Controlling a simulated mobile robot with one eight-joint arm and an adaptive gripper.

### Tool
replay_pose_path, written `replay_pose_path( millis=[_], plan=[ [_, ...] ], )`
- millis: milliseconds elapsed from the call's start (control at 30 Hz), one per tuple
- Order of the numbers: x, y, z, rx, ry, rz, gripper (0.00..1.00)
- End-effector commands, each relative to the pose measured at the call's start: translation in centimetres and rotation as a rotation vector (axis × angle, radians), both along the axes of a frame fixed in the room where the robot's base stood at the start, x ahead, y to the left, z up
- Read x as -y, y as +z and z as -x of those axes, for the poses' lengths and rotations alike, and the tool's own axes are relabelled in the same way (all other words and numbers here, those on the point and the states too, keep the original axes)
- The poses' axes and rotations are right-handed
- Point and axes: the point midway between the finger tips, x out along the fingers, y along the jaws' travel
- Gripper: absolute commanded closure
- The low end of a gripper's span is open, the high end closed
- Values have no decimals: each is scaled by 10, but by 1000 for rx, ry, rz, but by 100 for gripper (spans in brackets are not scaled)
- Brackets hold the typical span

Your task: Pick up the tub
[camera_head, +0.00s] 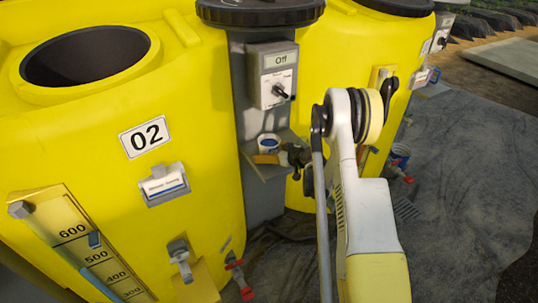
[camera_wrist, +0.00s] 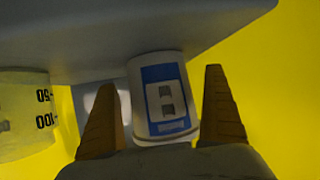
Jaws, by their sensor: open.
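The tub is white with a blue label and appears in the wrist view (camera_wrist: 171,72), set against a grey shelf (camera_wrist: 215,32). The picture there is upside down. My gripper (camera_wrist: 161,80) is open, with one finger on each side of the tub in the picture. I see gaps between the fingers and the tub, and I cannot tell how deep it sits between them. In the head view, a small white tub with blue (camera_head: 268,142) stands on the grey shelf, and my gripper (camera_head: 296,156) is just right of it.
A clear container with scale marks (camera_wrist: 28,118) stands beside the tub in the wrist view. A grey control box marked Off (camera_head: 272,75) is above the shelf. Yellow tanks (camera_head: 205,120) flank it.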

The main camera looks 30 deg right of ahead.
Motion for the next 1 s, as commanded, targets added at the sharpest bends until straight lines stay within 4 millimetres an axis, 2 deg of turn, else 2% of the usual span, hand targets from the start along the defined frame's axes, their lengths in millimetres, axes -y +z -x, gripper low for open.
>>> replay_pose_path(
  millis=[167,267,400,433,767,867,1000],
  plan=[
    [0,1,0,0,-1,0,0],
    [0,1,0,0,-1,0,28],
    [0,1,0,0,-1,0,70],
    [0,1,0,0,-1,0,73],
    [1,3,0,1,-1,-1,74],
    [0,9,0,1,-1,-1,74],
    [0,27,0,1,-1,-1,74]
  ],
)
